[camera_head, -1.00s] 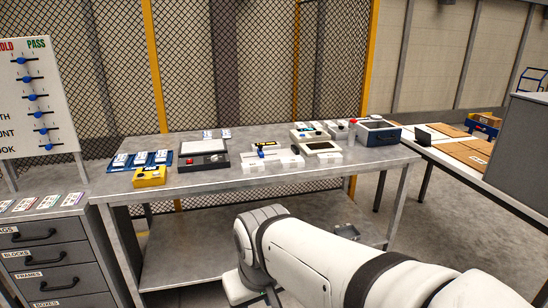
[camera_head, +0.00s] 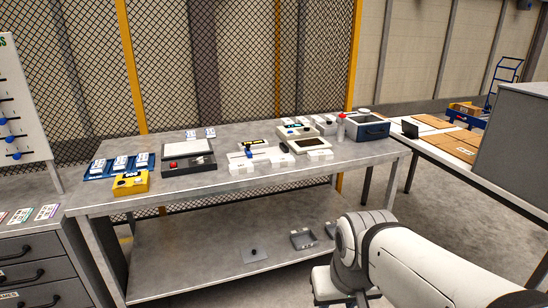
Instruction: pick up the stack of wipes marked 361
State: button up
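No marking 361 can be read in this view, so I cannot tell which item is the stack of wipes. My gripper is not in view; the arm's far end drops out at the bottom edge.
On the bench are blue trays with white cards (camera_head: 119,165), a yellow device (camera_head: 131,183), a grey device with a red button (camera_head: 188,162) and a dark blue box (camera_head: 367,127). The lower shelf (camera_head: 185,257) holds small metal parts. Drawers (camera_head: 35,265) stand left; another table (camera_head: 455,152) stands right.

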aim_at(284, 162)
jog(key=u, duration=0.05)
jog(key=i, duration=1)
jog(key=z, duration=0.05)
